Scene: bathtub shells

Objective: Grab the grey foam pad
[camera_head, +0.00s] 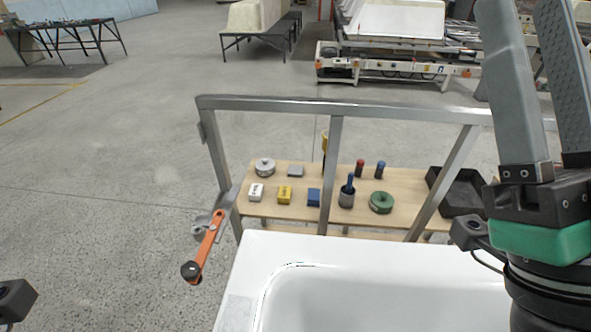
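The grey foam pad is most likely the small flat grey block (295,171) in the back row on the wooden bench, right of a round grey-white disc-like item. It lies flat and nothing touches it. My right gripper (527,35) is large and close to the camera at the right edge. Its two grey fingers point up and stand apart with nothing between them. It is well away from the pad, nearer the camera. My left gripper's fingers are out of view; only a dark part shows at the lower left corner.
A metal frame (335,150) stands between me and the bench (305,210). A white tub shell (370,265) fills the lower front. An orange-handled tool (207,245) hangs on the frame's left. Several blocks, a green roll (381,202) and a black tray (462,205) share the bench.

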